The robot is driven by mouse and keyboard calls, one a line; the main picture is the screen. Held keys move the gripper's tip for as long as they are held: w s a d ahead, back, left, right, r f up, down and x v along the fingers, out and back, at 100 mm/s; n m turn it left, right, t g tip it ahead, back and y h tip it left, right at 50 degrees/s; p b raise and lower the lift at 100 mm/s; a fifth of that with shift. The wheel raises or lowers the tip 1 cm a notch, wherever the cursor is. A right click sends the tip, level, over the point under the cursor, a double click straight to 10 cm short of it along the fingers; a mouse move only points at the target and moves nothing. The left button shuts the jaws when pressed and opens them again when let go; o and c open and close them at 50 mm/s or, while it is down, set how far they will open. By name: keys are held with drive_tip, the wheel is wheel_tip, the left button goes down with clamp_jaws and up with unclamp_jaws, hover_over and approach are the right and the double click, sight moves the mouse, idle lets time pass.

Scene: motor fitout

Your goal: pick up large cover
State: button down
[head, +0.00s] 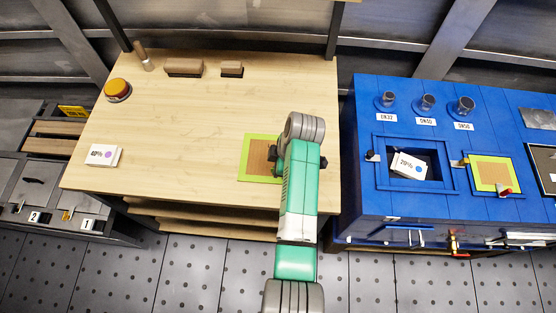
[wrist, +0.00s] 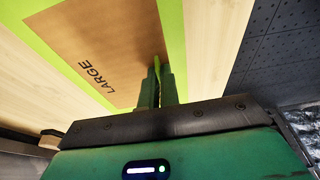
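A brown square panel marked LARGE (wrist: 105,55) lies inside a lime-green border (wrist: 172,30) in the wrist view. In the head view the brown panel (head: 260,157) and its lime border (head: 246,177) lie at the right front of the wooden table, partly hidden by my arm. I cannot tell whether the panel is the large cover or a marked spot. My gripper (wrist: 157,85) is over the panel's edge, its two fingers close together with a thin lime strip showing between them. Whether the strip is something held or the border behind is unclear.
The wooden table (head: 200,110) holds an orange button (head: 117,89), brown blocks (head: 184,67) and a 40% card box (head: 104,155). A blue bench (head: 440,205) on the right has a recess with a 20% box (head: 408,166) and a lime-bordered square (head: 494,173). The table's middle is clear.

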drive_tip(key=shift+r, duration=0.5)
drive_tip(key=v, duration=0.1)
drive_tip(key=p+v, duration=0.1)
drive_tip(key=v, duration=0.1)
drive_tip(key=shift+s+a+p, duration=0.2)
drive_tip(key=shift+p, duration=0.1)
drive_tip(key=s+d+p, duration=0.1)
drive_tip(key=s+d, duration=0.2)
drive_tip(key=s, duration=0.3)
drive_tip(key=s+d+r+p, duration=0.1)
drive_tip(key=s+d+p, duration=0.1)
drive_tip(key=s+d, duration=0.2)
drive_tip(key=s, duration=0.3)
drive_tip(key=shift+s+d, duration=0.2)
drive_tip(key=shift+d, duration=0.15)
